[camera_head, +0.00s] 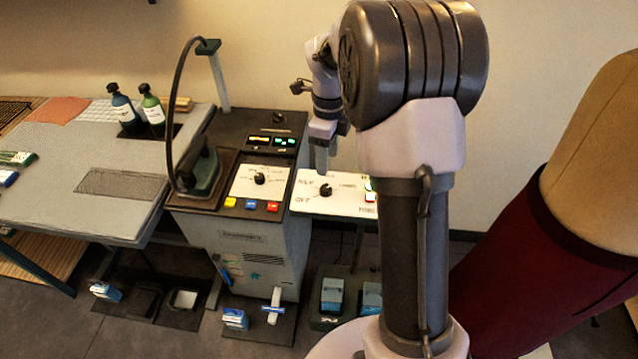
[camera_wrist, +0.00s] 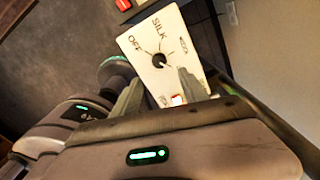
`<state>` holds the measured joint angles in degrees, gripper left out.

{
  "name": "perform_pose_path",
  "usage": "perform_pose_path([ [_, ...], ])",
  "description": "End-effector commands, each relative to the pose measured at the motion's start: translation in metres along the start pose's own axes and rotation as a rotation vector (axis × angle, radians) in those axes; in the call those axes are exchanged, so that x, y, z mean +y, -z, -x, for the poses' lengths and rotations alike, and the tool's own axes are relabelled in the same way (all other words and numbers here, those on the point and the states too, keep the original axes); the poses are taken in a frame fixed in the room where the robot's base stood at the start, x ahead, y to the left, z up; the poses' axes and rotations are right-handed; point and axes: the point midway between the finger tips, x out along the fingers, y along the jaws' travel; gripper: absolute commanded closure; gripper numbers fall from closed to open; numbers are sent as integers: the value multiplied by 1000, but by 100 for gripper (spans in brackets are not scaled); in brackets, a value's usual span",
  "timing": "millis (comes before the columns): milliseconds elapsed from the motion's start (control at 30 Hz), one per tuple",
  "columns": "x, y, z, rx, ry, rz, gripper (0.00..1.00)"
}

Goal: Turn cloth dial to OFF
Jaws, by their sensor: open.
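The cloth dial (camera_head: 326,190) is a small black knob on a white panel (camera_head: 345,206) with printed labels. SILK and OFF can be read to its left in the head view. In the wrist view the cloth dial (camera_wrist: 158,60) sits mid-panel, with OFF to its upper left and SILK above it. Its pointer direction is too small to tell surely. My gripper (camera_head: 322,165) hangs above the panel, behind the dial. In the wrist view my gripper (camera_wrist: 159,80) is open, its fingers apart and empty, with the dial beyond the gap between them.
A machine with a second dial (camera_head: 260,178), coloured buttons and an iron (camera_head: 202,172) stands left of the panel. A grey table (camera_head: 60,150) with bottles (camera_head: 152,108) is farther left. A dark red dress form (camera_head: 530,240) stands at the right. Pedals (camera_head: 332,294) lie below.

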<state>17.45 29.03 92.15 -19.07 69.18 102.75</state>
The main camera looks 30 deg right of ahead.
Motion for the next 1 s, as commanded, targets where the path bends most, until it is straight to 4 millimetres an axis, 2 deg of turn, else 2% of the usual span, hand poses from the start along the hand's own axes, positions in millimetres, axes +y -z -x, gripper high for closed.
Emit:
perform_pose_path([
  [33,1,0,-21,1,-3,1,48],
  [100,1,0,-42,2,-3,2,48],
  [300,1,0,-86,0,-1,3,48],
  [467,1,0,-100,-1,0,2,48],
  [733,0,0,-101,-1,1,3,48],
  [1000,0,0,-100,-1,1,3,100],
])
